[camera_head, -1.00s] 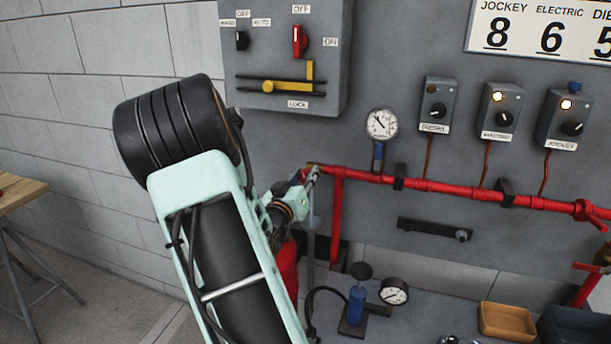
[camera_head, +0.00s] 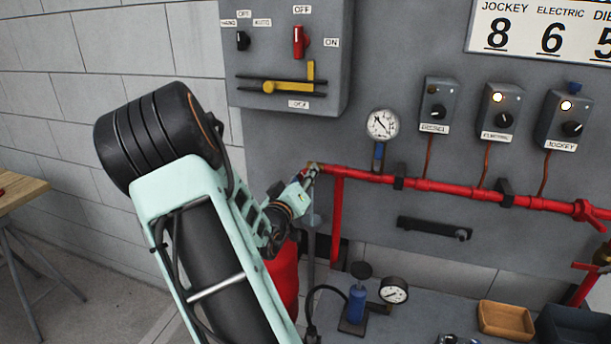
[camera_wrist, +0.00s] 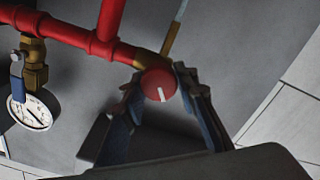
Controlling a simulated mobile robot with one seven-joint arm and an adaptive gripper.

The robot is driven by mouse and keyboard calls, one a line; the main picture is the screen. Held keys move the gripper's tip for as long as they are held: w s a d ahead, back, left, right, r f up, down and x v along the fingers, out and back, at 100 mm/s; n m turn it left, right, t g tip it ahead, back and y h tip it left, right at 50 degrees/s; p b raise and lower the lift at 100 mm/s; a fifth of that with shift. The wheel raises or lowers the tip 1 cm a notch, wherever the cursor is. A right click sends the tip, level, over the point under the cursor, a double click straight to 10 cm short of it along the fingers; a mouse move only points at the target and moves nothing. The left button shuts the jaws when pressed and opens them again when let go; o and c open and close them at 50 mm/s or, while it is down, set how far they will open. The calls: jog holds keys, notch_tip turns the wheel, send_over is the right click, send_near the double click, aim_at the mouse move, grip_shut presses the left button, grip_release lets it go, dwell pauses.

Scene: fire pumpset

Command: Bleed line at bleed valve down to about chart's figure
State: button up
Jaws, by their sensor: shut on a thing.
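The bleed valve's round red knob (camera_wrist: 160,85) with a white mark sits on a brass fitting (camera_wrist: 150,60) at the end of the red pipe (camera_wrist: 75,35). My gripper (camera_wrist: 157,88) is shut on the knob, one finger on each side. In the head view my gripper (camera_head: 306,176) is at the pipe's left end and mostly hides the valve. A pale streak, seemingly water, leaves the brass spout (camera_wrist: 171,38). The line gauge (camera_head: 382,124) stands above the pipe; its figures are too small to read. The chart (camera_head: 545,30) shows jockey 8, electric 6, and diesel partly cut off at 5.
Three switch boxes hang right of the gauge; the electric (camera_head: 500,110) and jockey (camera_head: 565,118) lamps glow, and the diesel box (camera_head: 437,104) is dark. A blue hand pump (camera_head: 357,302) with a gauge (camera_head: 393,291) and a tan tray (camera_head: 507,320) stand below the pipe.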

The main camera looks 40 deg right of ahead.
jog(key=o, duration=1.2)
jog(key=shift+c, duration=0.2)
jog(key=v, duration=1.2)
